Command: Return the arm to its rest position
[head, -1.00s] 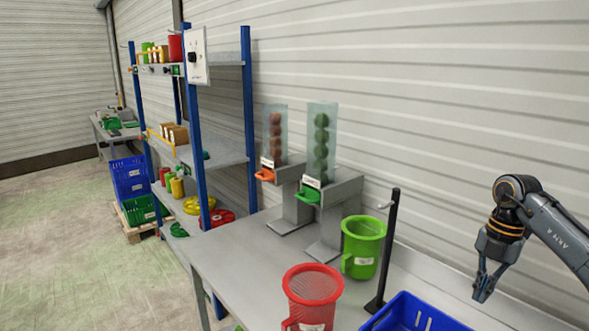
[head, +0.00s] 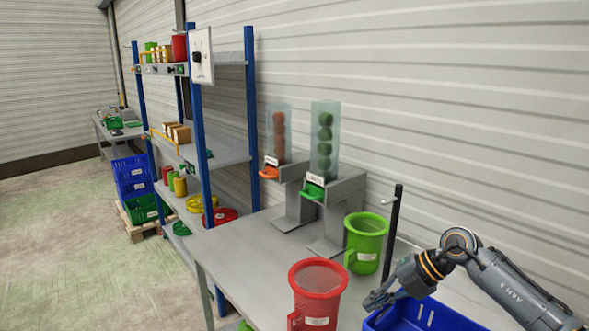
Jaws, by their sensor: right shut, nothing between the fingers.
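My right arm comes in from the lower right in the head view. Its gripper (head: 376,300) is shut and empty, pointing left and slightly down. It hangs at the left rim of the blue crate (head: 432,314), close to the foot of the black post (head: 392,235). I cannot tell whether it touches either. My left gripper is not in view.
A red mesh mug (head: 317,292) and a green mug (head: 366,243) stand on the grey table (head: 235,262) left of the gripper. Two clear tube dispensers, one with red balls (head: 279,135) and one with green balls (head: 325,140), stand behind. A shelf rack (head: 206,150) is further left.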

